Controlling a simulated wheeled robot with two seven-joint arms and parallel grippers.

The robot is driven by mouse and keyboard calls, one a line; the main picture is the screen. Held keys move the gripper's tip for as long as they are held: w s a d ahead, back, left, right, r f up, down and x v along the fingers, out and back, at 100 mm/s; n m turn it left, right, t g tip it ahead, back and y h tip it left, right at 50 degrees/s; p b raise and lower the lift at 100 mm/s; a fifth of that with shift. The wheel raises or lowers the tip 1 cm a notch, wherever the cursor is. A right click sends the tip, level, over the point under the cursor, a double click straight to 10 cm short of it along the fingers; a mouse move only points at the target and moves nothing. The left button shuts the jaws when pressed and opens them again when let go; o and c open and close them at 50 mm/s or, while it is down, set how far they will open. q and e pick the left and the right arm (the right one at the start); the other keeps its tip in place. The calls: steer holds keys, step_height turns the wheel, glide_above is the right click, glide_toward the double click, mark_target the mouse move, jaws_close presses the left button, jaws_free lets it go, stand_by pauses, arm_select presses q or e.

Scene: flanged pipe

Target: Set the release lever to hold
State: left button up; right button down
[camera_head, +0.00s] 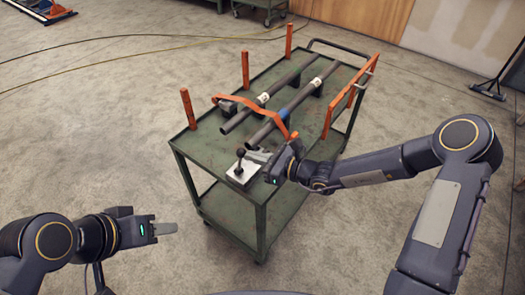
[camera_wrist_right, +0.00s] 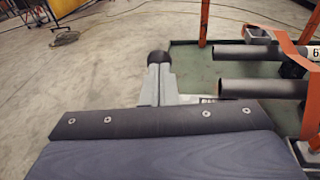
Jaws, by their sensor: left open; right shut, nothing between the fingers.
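The release lever (camera_head: 240,153) is a short dark stick with a round black knob. It stands roughly upright on a pale plate (camera_head: 237,178) at the near corner of the green cart. My right gripper (camera_head: 258,156) is at the lever's right side, fingers pointing at the knob. In the right wrist view the shut fingers (camera_wrist_right: 158,84) end right at the dark knob (camera_wrist_right: 158,58); I cannot tell whether they touch it. Nothing is between them. My left gripper (camera_head: 165,229) is open and empty, over the floor at lower left, away from the cart.
The green cart (camera_head: 200,150) carries two dark pipes (camera_head: 300,100) lying lengthwise, with an orange strap (camera_head: 245,106) across them. Orange posts (camera_head: 188,108) rise at its edges, and an orange rail (camera_head: 350,93) runs along the right side. The floor left of the cart is clear.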

steer(key=a+h+p, duration=0.1)
steer(key=w+a+r+g+h+p, duration=0.1)
steer(key=w+a+g+h+p, duration=0.1)
steer(key=p, duration=0.1)
steer(key=shift+w+a+r, duration=0.15)
steer(key=shift+w+r, duration=0.05)
steer(key=shift+r, duration=0.15)
steer(key=shift+w+a+h+p, duration=0.35)
steer(key=shift+w+a, duration=0.1)
steer(key=shift+a, duration=0.15)
arm_select(q)
step_height(320, 180, up, 6)
steer(key=shift+d+r, duration=0.1)
arm_select(e)
steer(key=shift+a+r, duration=0.1)
arm_select(q)
steer(key=shift+r, duration=0.1)
arm_select(e)
steer(key=shift+r, duration=0.1)
